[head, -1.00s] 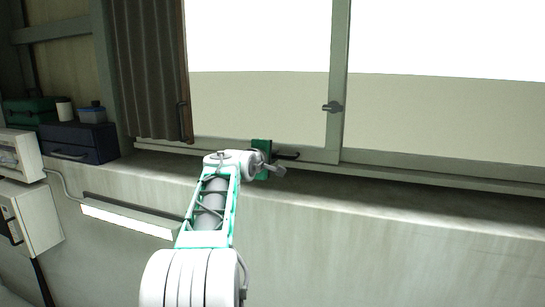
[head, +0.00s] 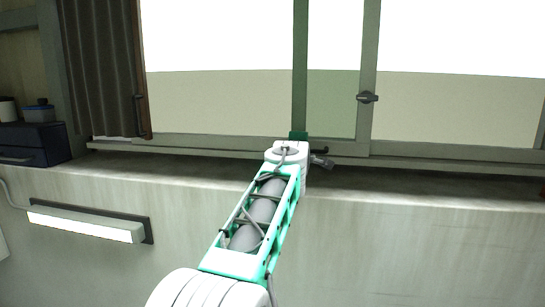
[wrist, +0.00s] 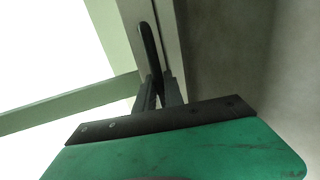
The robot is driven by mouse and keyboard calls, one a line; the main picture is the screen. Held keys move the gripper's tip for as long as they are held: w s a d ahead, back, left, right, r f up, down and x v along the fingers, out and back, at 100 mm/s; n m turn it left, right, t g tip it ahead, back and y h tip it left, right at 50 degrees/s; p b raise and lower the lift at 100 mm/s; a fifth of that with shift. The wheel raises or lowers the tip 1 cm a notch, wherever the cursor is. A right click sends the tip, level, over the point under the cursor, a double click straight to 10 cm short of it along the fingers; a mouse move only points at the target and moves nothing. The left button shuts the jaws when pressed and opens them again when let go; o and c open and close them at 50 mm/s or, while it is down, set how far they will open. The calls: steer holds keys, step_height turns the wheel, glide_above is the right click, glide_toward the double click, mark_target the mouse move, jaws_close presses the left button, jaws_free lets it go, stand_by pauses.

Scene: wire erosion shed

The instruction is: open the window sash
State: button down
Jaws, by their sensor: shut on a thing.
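The window sash (head: 367,120) is a grey-green frame with a dark latch (head: 367,97) on its right stile. It overlaps the right-hand pane, and the doubled glass (head: 333,105) looks greener beside a second upright (head: 300,70). In the wrist view, the dark bar handle (wrist: 149,42) stands on the sash frame. My gripper (wrist: 158,78) has its two dark fingers closed on the handle's near end.
A brown curtain (head: 102,70) hangs at the left of the window. The concrete sill (head: 430,186) below is clear near my arm. A dark blue box (head: 35,146) stands at the far left, and a lit lamp (head: 85,223) is on the wall below.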

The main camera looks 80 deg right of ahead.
mark_target(368, 153)
steer(key=s+p, duration=0.2)
steer(key=s, duration=1.8)
steer(key=shift+a+f, duration=0.1)
steer(key=shift+a, duration=0.05)
steer(key=c, duration=1.6)
jaws_free()
steer(key=shift+o, duration=0.7)
steer(key=shift+w, duration=0.1)
steer(key=b+v, duration=0.3)
steer(key=v, duration=0.5)
